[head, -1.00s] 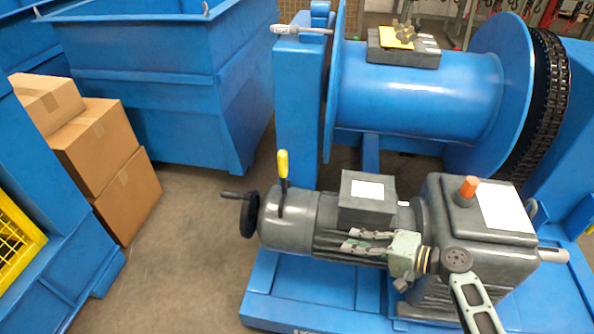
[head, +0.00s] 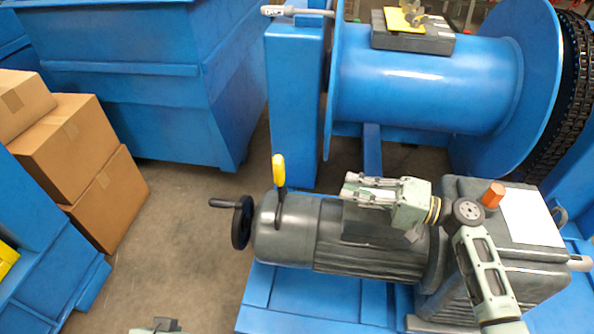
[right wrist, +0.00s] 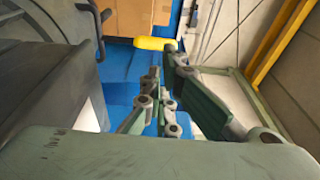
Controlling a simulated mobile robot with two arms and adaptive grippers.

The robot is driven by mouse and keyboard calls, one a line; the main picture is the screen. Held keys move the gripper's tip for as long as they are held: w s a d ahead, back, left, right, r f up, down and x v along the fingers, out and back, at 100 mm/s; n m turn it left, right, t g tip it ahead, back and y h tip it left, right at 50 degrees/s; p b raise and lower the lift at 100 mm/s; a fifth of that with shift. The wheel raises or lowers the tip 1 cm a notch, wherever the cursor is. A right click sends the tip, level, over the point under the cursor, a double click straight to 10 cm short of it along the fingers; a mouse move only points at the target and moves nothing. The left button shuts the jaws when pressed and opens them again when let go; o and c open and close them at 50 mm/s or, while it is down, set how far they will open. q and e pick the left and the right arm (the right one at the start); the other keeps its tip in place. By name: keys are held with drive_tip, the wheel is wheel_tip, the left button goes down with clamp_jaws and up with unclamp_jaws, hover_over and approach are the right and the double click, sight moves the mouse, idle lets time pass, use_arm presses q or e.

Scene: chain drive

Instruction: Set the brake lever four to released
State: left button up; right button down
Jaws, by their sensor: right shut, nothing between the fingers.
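The brake lever (head: 279,172) is a dark arm with a yellow handle. My right gripper (head: 346,189) is shut and empty. It hovers above the motor, to the right of the lever and apart from it, with its fingers pointing left. A small grey-green part, apparently of my left gripper (head: 157,326), shows at the bottom edge; its fingers are hidden.
A handwheel with a crank (head: 242,222) sits on the motor's left end. A grey gearbox (head: 512,220) with an orange cap is on the right. The blue drum (head: 430,85) stands behind. Cardboard boxes (head: 75,150) are at left. Bare floor lies left of the motor.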

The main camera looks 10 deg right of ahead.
sight(283, 169)
use_arm(q)
drive_tip(key=shift+f, duration=0.3)
use_arm(e)
drive_tip(key=x, duration=1.4)
drive_tip(key=shift+w, duration=0.15)
use_arm(q)
drive_tip(key=shift+r, duration=0.1)
